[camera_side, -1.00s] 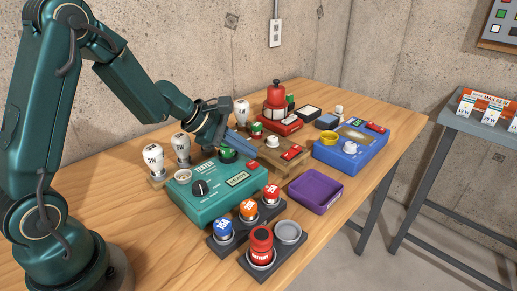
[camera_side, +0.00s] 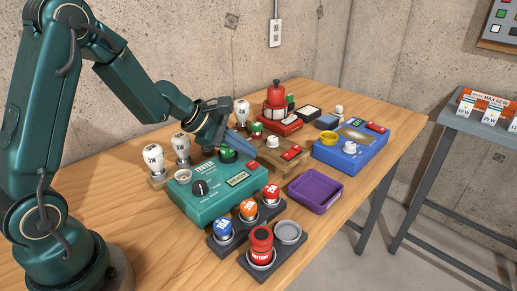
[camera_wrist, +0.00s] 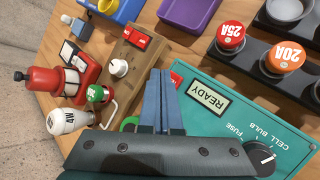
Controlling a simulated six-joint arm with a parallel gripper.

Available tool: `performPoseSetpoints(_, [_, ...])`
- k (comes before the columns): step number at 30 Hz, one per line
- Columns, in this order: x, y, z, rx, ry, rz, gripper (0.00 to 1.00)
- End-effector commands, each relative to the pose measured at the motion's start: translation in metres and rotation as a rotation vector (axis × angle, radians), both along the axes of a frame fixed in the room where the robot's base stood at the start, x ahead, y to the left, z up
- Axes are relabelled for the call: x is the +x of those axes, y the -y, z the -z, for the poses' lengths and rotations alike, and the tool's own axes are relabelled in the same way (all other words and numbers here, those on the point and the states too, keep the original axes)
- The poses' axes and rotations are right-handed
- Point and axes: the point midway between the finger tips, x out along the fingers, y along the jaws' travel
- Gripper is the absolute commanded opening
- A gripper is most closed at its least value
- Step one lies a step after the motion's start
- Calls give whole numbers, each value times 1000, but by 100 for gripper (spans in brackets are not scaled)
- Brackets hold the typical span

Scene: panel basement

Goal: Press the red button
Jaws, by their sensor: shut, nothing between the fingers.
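My gripper (camera_side: 245,148) is shut and empty, its blue fingers side by side, above the far edge of the teal tester (camera_side: 205,206). The fingers also show in the wrist view (camera_wrist: 160,74). A red rectangular switch or button (camera_side: 291,152) sits on a wooden block (camera_side: 268,158), right of my fingertips and apart from them; it also shows in the wrist view (camera_wrist: 137,37). Another small red piece (camera_side: 376,127) is on the blue device (camera_side: 340,160). Which one is the task's red button I cannot tell. The tester's display (camera_side: 238,179) reads READY. A green round part (camera_side: 228,155) lies partly behind my fingers.
A red lantern-like device (camera_side: 275,100) stands at the back, with several white bulbs (camera_side: 155,158) at the left. A purple tray (camera_side: 316,190) lies to the right. Dark holders with orange (camera_side: 248,208), blue, and red caps and a red battery (camera_side: 261,243) stand in front.

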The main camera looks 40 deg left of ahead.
Motion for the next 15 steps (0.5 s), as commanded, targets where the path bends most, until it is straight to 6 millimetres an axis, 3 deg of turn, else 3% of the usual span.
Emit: performPoseSetpoints(15, [0,0,8,0,-1,1,0])
